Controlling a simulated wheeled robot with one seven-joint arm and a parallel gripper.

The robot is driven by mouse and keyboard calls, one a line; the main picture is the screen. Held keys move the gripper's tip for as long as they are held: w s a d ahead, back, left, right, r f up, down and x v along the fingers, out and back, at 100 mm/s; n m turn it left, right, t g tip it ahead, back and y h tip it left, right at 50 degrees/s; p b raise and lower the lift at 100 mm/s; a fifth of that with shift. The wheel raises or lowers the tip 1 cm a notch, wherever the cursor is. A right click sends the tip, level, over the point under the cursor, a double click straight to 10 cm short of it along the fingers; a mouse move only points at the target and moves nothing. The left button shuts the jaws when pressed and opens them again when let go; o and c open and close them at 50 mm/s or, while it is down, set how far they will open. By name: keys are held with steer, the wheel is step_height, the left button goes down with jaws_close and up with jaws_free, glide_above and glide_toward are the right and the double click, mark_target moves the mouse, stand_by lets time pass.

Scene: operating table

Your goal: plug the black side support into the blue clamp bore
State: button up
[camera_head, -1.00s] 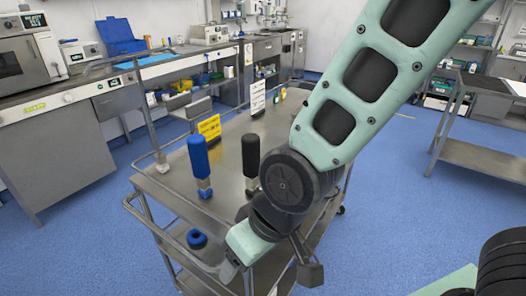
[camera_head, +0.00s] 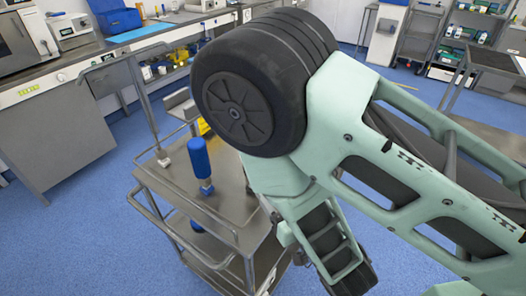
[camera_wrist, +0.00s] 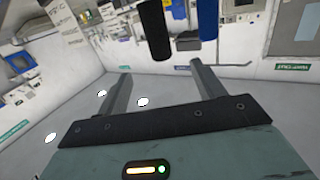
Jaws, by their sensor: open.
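The black side support (camera_wrist: 154,28) shows in the wrist view at the top, its end just beyond and between my open fingertips. My gripper (camera_wrist: 160,69) is empty; I cannot tell how far it is from the support. In the head view my arm hides the black support. The blue clamp (camera_head: 196,227) is low at the front left of the steel cart, small and partly hidden by the cart's rail; its bore cannot be made out.
A similar blue support (camera_head: 198,160) stands upright on the steel cart (camera_head: 172,176); it also shows beside the black one in the wrist view (camera_wrist: 208,20). A yellow sign (camera_head: 203,126) is behind it, partly hidden. Raised rails edge the cart.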

steer(key=b+x, duration=0.1)
steer(key=x, duration=0.4)
steer(key=r+b+x, duration=0.1)
steer(key=x, duration=0.4)
steer(key=r+b+x, duration=0.1)
steer(key=x, duration=0.5)
steer(key=shift+w+d+r+b, duration=0.15)
steer(key=shift+b, duration=0.2)
steer(key=shift+w+a, duration=0.2)
steer(key=shift+w, duration=0.2)
steer(key=c, duration=1.4)
